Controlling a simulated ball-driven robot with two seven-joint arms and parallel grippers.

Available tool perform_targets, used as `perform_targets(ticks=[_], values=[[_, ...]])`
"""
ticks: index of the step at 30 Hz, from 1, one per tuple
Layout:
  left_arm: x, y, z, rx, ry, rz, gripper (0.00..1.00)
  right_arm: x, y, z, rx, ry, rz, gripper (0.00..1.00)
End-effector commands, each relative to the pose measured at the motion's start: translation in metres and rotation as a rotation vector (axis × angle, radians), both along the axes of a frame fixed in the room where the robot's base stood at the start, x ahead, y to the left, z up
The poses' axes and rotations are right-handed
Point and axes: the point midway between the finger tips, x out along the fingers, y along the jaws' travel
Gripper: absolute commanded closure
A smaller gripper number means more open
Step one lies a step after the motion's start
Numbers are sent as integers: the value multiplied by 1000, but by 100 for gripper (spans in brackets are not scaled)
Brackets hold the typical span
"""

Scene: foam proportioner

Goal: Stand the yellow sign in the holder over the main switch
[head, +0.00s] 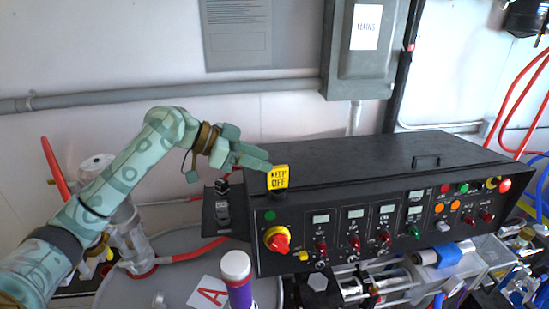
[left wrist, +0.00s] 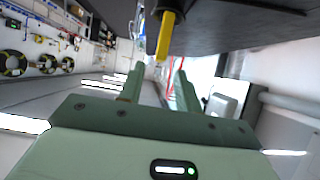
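The yellow sign (head: 278,177), lettered "KEEP OFF", stands upright in the head view. Its lower edge meets a small dark holder (head: 278,193) on the front edge of the black cabinet. The main switch, a red knob on a yellow plate (head: 277,239), is on the panel just below. My left gripper (head: 262,161) is at the sign's upper left. In the left wrist view the sign (left wrist: 165,36) shows edge-on as a narrow yellow strip. My left gripper's fingers (left wrist: 160,80) are apart there, with nothing between them, and the sign is beyond the tips. My right gripper is not in view.
The black cabinet (head: 390,162) has knobs and lamps on its front. A purple bottle with a white cap (head: 238,282) and a card with a red A (head: 210,293) are on the grey drum below. A grey electrical box (head: 362,50) hangs on the wall behind.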

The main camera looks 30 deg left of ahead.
Motion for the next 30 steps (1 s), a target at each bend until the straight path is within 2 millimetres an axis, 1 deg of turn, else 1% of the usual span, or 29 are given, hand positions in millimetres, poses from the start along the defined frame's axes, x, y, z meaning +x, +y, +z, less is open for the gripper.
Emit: perform_targets(ticks=[1, 3, 6, 10, 14, 30], values=[[-7, 9, 9, 5, 3, 2, 66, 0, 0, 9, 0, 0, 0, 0], [-15, 21, 15, 5, 3, 3, 66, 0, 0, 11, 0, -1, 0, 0], [-26, 34, 24, 3, 2, 1, 66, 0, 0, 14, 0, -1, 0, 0], [-34, 45, 30, 2, 3, 0, 66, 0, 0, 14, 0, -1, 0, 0], [-38, 49, 34, 1, 1, -2, 66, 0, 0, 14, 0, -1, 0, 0], [-37, 49, 34, 0, 0, -2, 66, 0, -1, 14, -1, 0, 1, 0]])
